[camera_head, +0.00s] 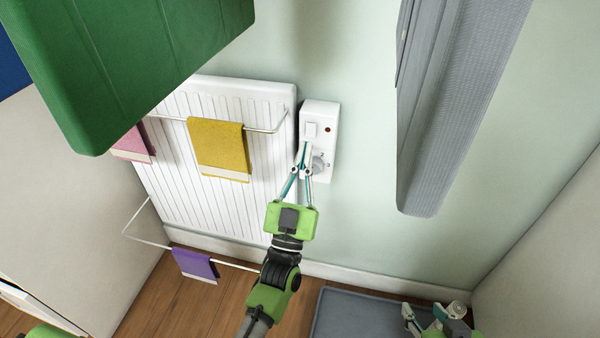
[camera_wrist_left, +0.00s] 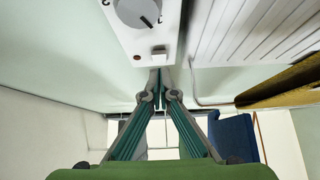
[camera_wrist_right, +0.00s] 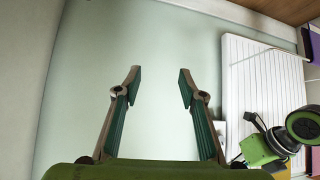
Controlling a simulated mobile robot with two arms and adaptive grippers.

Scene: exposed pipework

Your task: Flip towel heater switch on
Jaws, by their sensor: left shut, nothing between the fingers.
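The towel heater's white control box (camera_head: 329,112) is on the wall, right of the white radiator (camera_head: 180,110). In the left wrist view the switch (camera_wrist_left: 158,50) lies right by my fingertips. My left gripper (camera_head: 306,146) is shut and empty in front of the box, its tips just below the switch in the head view. I cannot tell whether they touch it. My right gripper (camera_wrist_right: 160,78) is open and empty, low at the right in the head view.
A yellow towel (camera_head: 220,150), a pink towel (camera_head: 133,145) and a purple towel (camera_head: 194,265) hang on rails. A green overhead block (camera_head: 130,50) and a grey ribbed panel (camera_head: 455,110) flank the view. A grey tray (camera_head: 345,312) lies on the wooden floor.

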